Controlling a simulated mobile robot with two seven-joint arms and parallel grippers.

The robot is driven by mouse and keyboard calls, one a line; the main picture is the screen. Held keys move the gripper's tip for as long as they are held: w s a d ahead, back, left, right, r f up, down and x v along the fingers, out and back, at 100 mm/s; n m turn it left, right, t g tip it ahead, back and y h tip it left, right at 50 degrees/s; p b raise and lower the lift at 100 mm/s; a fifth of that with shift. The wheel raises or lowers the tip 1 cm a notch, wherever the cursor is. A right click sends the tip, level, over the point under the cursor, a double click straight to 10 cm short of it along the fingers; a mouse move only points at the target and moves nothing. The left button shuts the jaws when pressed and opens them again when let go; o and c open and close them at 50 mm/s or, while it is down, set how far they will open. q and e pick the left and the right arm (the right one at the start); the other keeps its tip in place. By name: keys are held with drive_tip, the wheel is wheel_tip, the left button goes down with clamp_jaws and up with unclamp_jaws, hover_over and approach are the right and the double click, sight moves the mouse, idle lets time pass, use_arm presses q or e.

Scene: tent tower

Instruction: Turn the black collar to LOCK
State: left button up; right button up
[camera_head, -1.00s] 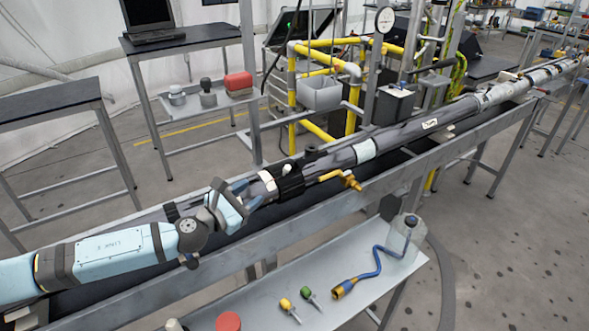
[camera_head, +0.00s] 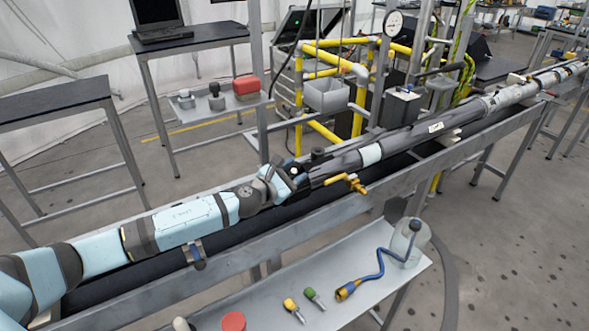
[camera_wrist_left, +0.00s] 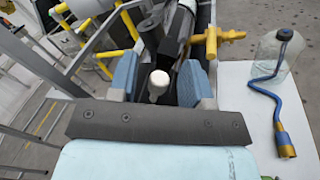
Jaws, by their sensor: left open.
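The black collar (camera_head: 299,196) sits around the long dark pipe in the head view, largely covered by my left gripper. My left gripper (camera_head: 284,178) is at the collar, its blue fingers open. In the left wrist view, the gripper (camera_wrist_left: 160,78) has one finger on each side of a white-tipped knob (camera_wrist_left: 158,84) and the dark collar parts behind it. I cannot tell whether the fingers touch the collar. No LOCK mark can be read. My right gripper is not in view.
A yellow valve handle (camera_head: 347,181) sticks out from the pipe just right of the collar. A lower shelf (camera_head: 268,312) holds a jar (camera_head: 409,243) with a blue hose and small coloured plugs. Yellow pipework (camera_head: 298,90) stands behind.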

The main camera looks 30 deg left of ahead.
use_arm(q)
drive_tip(key=shift+w, duration=0.25)
clamp_jaws()
